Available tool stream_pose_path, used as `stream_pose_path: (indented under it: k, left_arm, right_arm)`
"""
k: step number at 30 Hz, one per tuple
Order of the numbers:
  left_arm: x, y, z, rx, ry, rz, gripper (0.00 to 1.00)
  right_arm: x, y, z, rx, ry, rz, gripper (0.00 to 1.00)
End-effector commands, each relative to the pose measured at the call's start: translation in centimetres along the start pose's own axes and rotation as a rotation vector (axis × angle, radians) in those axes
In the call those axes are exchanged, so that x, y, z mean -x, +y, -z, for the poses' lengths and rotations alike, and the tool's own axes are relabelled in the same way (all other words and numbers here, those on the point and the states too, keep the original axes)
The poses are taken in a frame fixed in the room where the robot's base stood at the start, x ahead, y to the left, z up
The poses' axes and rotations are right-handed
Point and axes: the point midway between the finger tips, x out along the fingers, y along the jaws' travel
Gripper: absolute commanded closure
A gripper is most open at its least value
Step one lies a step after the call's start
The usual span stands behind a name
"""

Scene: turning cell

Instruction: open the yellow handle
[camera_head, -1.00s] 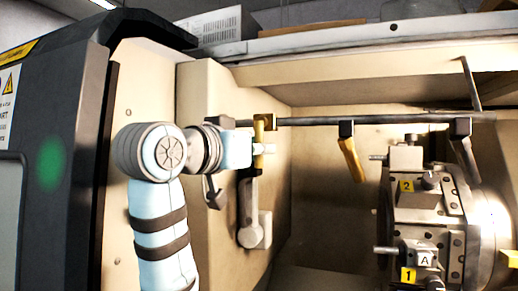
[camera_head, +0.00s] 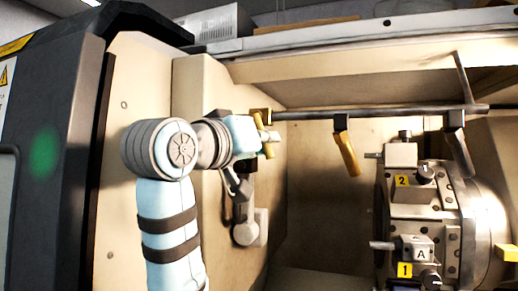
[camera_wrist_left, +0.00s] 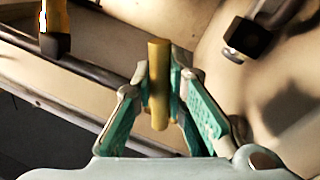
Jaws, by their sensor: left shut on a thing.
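The yellow handle (camera_head: 268,149) hangs from the dark rail at its left end, beside the machine's cream wall. It is tilted, its lower end to the right. My left gripper (camera_head: 264,136) reaches it from the left and is shut around it. In the left wrist view the yellow handle (camera_wrist_left: 158,90) stands between the two green-padded fingers of the left gripper (camera_wrist_left: 161,82). Part of the handle is hidden behind the fingers in the head view. My right gripper is not in view.
A second yellow handle (camera_head: 346,153) hangs from the rail (camera_head: 305,115) further right. A tool turret (camera_head: 420,215) with numbered yellow labels fills the right. A grey lever (camera_head: 249,230) sits on the wall below my gripper. The recess between is clear.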

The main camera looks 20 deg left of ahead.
Motion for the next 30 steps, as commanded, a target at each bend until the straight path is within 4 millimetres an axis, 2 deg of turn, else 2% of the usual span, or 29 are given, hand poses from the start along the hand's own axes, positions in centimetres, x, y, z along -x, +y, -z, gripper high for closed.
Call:
stream_pose_path:
  k: [12, 28, 29, 30]
  left_arm:
    - [-0.2, 1.1, 0.2, 0.212, 0.045, -0.002, 1.00]
    - [-0.2, 1.2, 0.3, 0.243, 0.051, -0.001, 1.00]
    - [-0.2, 1.2, 0.3, 0.243, 0.051, -0.001, 0.84]
    - [-0.2, 1.2, 0.3, 0.243, 0.051, -0.001, 0.78]
  right_arm:
    - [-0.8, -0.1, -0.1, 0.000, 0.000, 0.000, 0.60]
    - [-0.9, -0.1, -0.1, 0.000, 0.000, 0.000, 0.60]
    - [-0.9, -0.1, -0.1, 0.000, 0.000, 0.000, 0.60]
    - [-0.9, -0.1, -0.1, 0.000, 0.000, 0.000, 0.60]
